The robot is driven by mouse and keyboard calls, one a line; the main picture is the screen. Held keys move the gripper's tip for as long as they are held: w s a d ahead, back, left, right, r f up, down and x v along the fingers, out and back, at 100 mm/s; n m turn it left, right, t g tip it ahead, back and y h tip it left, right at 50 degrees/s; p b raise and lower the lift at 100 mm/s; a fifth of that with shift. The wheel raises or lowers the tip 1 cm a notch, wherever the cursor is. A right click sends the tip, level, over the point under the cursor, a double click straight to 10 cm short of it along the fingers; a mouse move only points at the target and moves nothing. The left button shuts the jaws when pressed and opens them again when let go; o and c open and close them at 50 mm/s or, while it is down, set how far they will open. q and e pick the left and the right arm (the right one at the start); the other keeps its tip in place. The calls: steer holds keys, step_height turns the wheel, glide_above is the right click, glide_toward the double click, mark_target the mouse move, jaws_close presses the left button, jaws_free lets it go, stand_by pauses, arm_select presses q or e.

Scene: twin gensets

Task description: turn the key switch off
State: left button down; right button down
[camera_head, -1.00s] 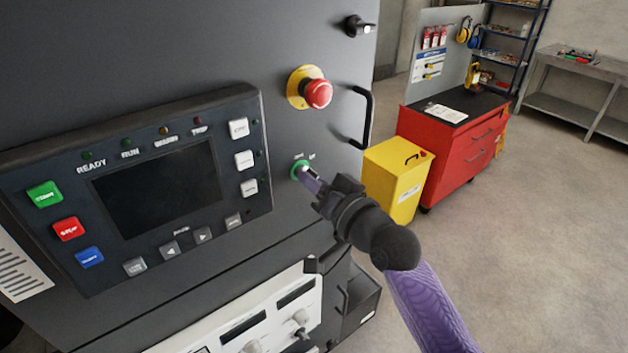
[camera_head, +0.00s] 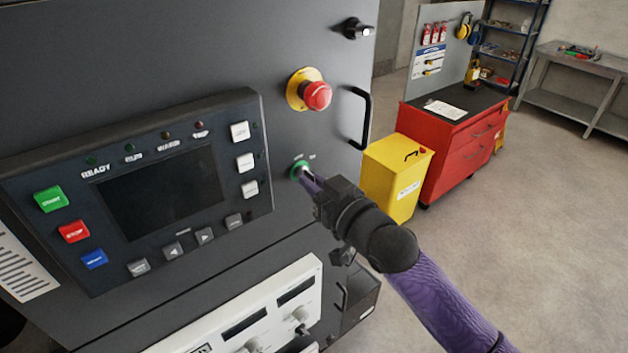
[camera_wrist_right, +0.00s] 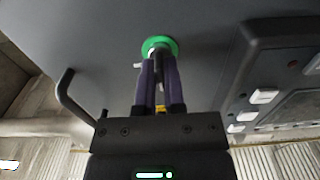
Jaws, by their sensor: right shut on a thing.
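The key switch (camera_head: 299,168) has a green ring and sits on the dark cabinet face, right of the control panel. It also shows in the right wrist view (camera_wrist_right: 170,42), with the ring around a pale centre. My right gripper (camera_head: 309,180) is at the switch, shut on the key (camera_wrist_right: 157,56) between its purple fingers. The fingers hide most of the key, so its exact angle is hard to tell. In the wrist view the gripper fingers (camera_wrist_right: 158,70) point straight at the ring. My left gripper is not in view.
The control panel (camera_head: 160,190) with a dark screen and buttons is left of the switch. A red emergency stop (camera_head: 317,95) on a yellow base is above. A black door handle (camera_head: 364,118) stands out to the right. A yellow bin (camera_head: 392,180) and red tool cabinet (camera_head: 452,158) stand beyond.

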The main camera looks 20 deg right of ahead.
stand_by(0.4)
steer(key=c, duration=0.7)
jaws_free()
steer(key=b+v, duration=0.3)
steer(key=v, duration=0.7)
